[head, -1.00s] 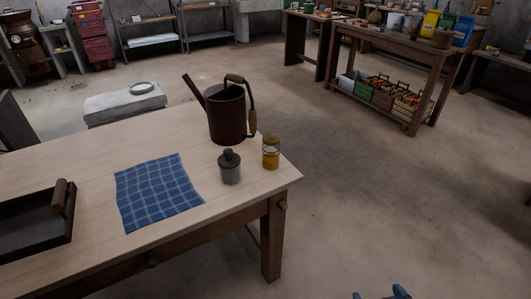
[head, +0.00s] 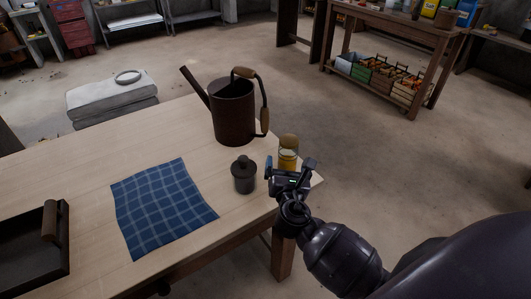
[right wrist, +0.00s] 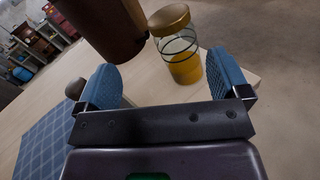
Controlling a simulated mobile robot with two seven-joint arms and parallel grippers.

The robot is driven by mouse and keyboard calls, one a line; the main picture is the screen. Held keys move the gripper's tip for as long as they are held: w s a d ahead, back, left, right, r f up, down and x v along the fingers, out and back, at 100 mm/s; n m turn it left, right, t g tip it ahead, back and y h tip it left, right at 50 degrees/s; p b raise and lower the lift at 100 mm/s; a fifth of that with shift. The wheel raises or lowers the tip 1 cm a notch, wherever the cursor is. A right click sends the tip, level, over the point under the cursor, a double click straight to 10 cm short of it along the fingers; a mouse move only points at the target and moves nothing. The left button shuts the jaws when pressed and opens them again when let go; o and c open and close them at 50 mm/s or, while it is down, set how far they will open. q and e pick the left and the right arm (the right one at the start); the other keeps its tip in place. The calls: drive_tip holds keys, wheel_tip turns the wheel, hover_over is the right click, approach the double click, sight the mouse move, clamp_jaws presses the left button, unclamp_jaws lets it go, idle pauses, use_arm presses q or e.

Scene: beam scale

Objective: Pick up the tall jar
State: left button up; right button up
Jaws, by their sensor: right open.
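The tall jar (head: 288,155) is glass with a gold-brown lid and yellow-orange contents. It stands upright near the table's right corner. In the right wrist view the jar (right wrist: 182,62) shows ahead of the fingers, nearer the right-hand finger. My right gripper (head: 290,168) is open and empty, on the near side of the jar, and hides its lower part in the head view. Its two blue-padded fingers (right wrist: 163,72) are spread wide, and no grip on the jar shows. My left gripper is not in view.
A dark watering can (head: 233,110) stands behind the jar, its handle close by. A short dark jar (head: 243,177) stands left of my gripper. A blue checked cloth (head: 163,210) and a dark tray (head: 62,262) lie further left on the wooden table (head: 95,165).

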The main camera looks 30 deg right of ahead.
sight(289, 141)
drive_tip(key=w+d+n, duration=0.2)
drive_tip(key=w+d, duration=0.1)
drive_tip(key=shift+w+d, duration=0.15)
drive_tip(key=shift+w, duration=0.25)
drive_tip(key=x, duration=0.2)
drive_tip(key=b+x, duration=0.1)
drive_tip(key=x, duration=0.2)
drive_tip(key=shift+s+d+f, duration=0.1)
drive_tip(key=shift+f, duration=0.1)
drive_tip(key=shift+w+d, duration=0.2)
drive_tip(key=shift+w, duration=0.1)
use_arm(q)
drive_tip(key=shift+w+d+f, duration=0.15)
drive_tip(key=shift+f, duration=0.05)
use_arm(e)
drive_tip(key=shift+r, duration=0.1)
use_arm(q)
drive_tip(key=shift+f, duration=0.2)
use_arm(e)
drive_tip(key=c, duration=1.5)
